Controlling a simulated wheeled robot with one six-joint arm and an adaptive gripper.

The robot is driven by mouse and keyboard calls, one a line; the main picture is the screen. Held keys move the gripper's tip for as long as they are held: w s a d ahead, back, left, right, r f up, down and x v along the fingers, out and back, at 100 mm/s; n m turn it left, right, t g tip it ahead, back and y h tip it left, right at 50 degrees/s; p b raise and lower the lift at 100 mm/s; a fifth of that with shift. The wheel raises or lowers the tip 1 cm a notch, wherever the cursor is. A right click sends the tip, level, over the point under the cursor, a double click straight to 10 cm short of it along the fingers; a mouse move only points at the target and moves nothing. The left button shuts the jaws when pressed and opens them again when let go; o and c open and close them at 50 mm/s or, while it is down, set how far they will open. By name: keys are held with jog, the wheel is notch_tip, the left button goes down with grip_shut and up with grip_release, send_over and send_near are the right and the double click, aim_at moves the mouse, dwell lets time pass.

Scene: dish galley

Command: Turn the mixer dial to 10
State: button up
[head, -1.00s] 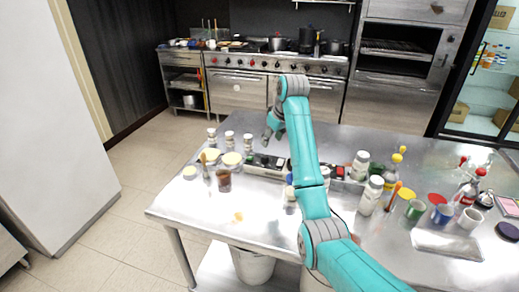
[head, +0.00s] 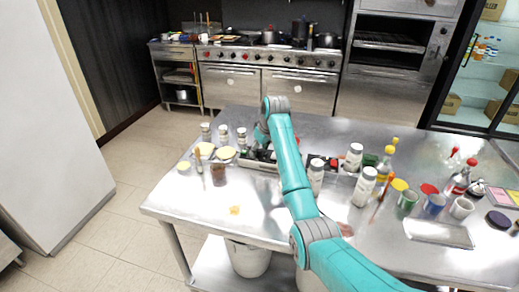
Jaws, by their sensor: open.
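I cannot make out a mixer or a numbered dial for certain in the head view. A low metal tray-like unit (head: 258,165) with dark and red parts lies across the middle of the steel table; its details are too small to read. My gripper (head: 261,138) points down above the far edge of this unit, small and partly hidden by my own wrist. It is open, and I see nothing held in it. Whether it touches anything cannot be told.
White-lidded jars (head: 223,135) stand left of my gripper. Bottles (head: 364,187), cups (head: 434,205) and a metal tray (head: 438,233) crowd the right side. The table's front left (head: 190,207) is mostly clear. A stove (head: 268,80) with red knobs stands behind.

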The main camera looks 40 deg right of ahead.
grip_shut()
jog(key=m+h, duration=0.1)
jog(key=m, duration=0.1)
jog(key=m+h, duration=0.1)
jog(key=m, duration=0.2)
jog(key=shift+a+m+g, duration=0.15)
jog(key=shift+m+g, duration=0.15)
jog(key=m+g+h, duration=0.1)
jog(key=m, duration=0.5)
jog(key=shift+w+g+h, duration=0.15)
jog(key=shift+g+h, duration=0.25)
jog(key=m+g, duration=0.1)
jog(key=m, duration=0.2)
jog(key=m+g, duration=0.1)
jog(key=m, duration=0.2)
jog(key=shift+w+m+h, duration=0.15)
jog(key=shift+m+h, duration=0.15)
jog(key=m+g, duration=0.2)
jog(key=m, duration=0.3)
jog(key=shift+m+g, duration=0.3)
jog(key=shift+m, duration=0.1)
